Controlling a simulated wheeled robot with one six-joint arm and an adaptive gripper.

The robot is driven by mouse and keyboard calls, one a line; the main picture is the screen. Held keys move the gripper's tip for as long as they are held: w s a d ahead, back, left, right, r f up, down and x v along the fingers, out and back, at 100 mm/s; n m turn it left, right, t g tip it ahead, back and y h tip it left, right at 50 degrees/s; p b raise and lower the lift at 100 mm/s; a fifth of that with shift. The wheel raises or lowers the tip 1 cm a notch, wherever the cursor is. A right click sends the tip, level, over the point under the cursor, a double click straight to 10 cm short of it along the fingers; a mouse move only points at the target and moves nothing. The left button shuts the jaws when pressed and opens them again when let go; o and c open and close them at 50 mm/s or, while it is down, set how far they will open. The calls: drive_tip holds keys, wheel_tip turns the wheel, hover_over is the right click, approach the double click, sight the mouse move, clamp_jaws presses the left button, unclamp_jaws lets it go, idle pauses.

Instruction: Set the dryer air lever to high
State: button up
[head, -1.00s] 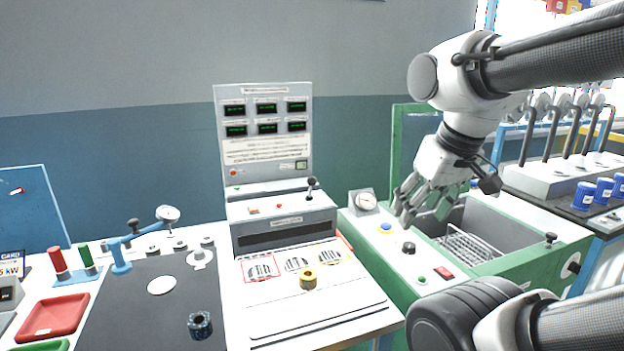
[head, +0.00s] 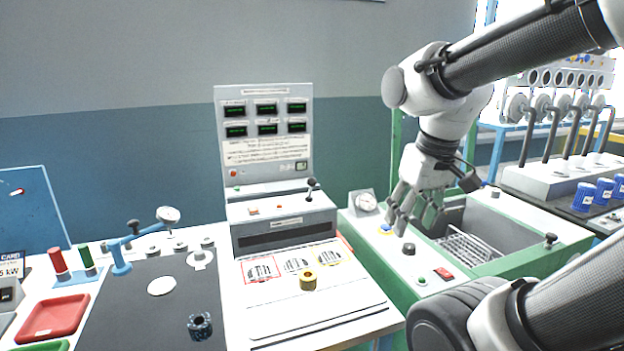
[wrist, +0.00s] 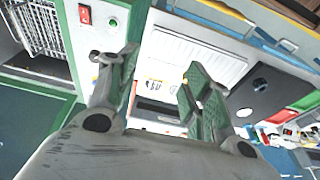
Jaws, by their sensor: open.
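A small lever with a black ball knob (head: 311,184) stands upright on the right part of the grey control unit (head: 282,235), below the display panel. The labels are too small to read, so I cannot confirm that it is the dryer air lever. My gripper (head: 408,222) is open and empty, pointing down over the green-framed machine, right of that lever and apart from it. In the wrist view my open gripper (wrist: 157,75) has the white bench panel beyond its fingers. The lever is not clearly visible there.
The green-framed machine (head: 470,274) has a wire basket (head: 468,246), a gauge (head: 366,201), a black knob (head: 408,249) and a red switch (head: 443,273).

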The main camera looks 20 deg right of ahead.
drive_tip(key=w+a+n+g, duration=0.1)
drive_tip(key=w+a+g, duration=0.1)
drive_tip(key=w, duration=1.6)
drive_tip(key=n, duration=0.4)
approach(312, 178)
drive_tip(key=shift+g, duration=0.4)
drive_tip(key=f, duration=0.6)
drive_tip(key=shift+s+d+f, duration=0.15)
drive_tip(key=shift+s+f, duration=0.1)
drive_tip(key=shift+n+t, duration=0.3)
drive_tip(key=shift+n, duration=0.3)
drive_tip(key=r, duration=0.1)
drive_tip(key=w+r, duration=0.1)
drive_tip(key=r, duration=0.1)
drive_tip(key=w+r, duration=0.1)
drive_tip(key=shift+w+r, duration=0.15)
drive_tip(key=shift+r, duration=0.1)
drive_tip(key=shift+n, duration=0.3)
drive_tip(key=f, duration=0.7)
drive_tip(key=shift+s+f, duration=0.2)
drive_tip(key=shift+s, duration=0.1)
drive_tip(key=shift+f, duration=0.35)
clamp_jaws()
